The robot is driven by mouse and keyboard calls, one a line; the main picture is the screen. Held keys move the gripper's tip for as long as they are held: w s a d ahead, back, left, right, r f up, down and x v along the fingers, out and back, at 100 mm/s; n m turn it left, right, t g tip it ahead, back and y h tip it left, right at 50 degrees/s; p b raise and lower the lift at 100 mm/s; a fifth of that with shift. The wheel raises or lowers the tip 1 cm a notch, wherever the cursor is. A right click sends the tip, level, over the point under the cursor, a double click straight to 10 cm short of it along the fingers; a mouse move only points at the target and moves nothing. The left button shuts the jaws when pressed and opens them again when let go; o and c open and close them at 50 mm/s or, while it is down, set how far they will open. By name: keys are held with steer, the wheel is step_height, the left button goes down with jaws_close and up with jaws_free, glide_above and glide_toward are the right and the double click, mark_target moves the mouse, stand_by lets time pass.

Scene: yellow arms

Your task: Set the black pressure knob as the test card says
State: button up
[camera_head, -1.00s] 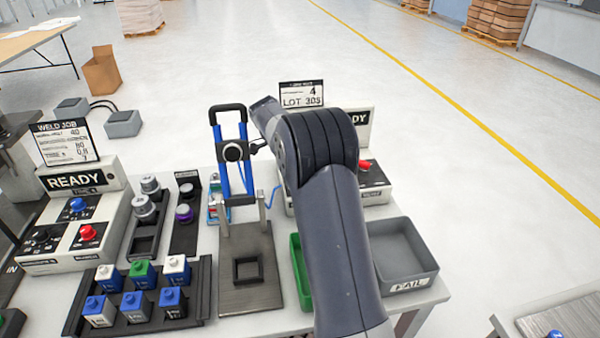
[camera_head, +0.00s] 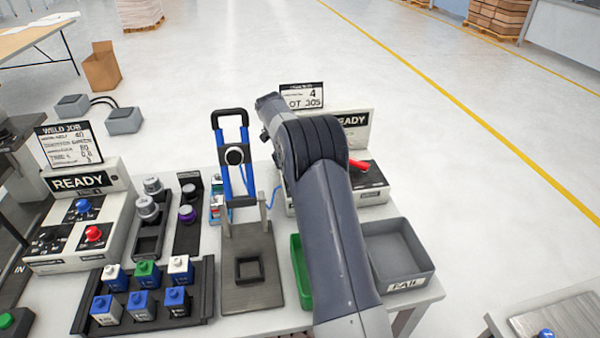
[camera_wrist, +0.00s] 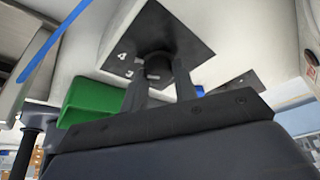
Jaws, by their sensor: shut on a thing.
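The black pressure knob (camera_wrist: 158,66) sits on a dark dial plate (camera_wrist: 163,38) in the wrist view, with the digits 4 and 3 readable at its left. My gripper (camera_wrist: 160,82) has its two fingers closed on the sides of the knob. The knob's pointer is hidden, so its setting cannot be read. In the head view my arm covers the knob and gripper. The test box (camera_head: 370,185) carries a READY sign and a red control (camera_head: 359,164).
A green tray (camera_head: 299,270) and a grey FAIL tray (camera_head: 396,256) lie beside my arm. A blue-framed press (camera_head: 234,160) stands to its left. Another READY box (camera_head: 80,225) with a weld card (camera_head: 69,146) and a rack of several capped blocks (camera_head: 144,300) are further left.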

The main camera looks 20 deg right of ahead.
stand_by(0.3)
steer(key=o, duration=1)
steer(key=shift+c, duration=0.2)
steer(key=v, duration=1)
steer(key=shift+w+r+p, duration=0.2)
steer(key=shift+r+p, duration=0.1)
steer(key=shift+a, duration=0.15)
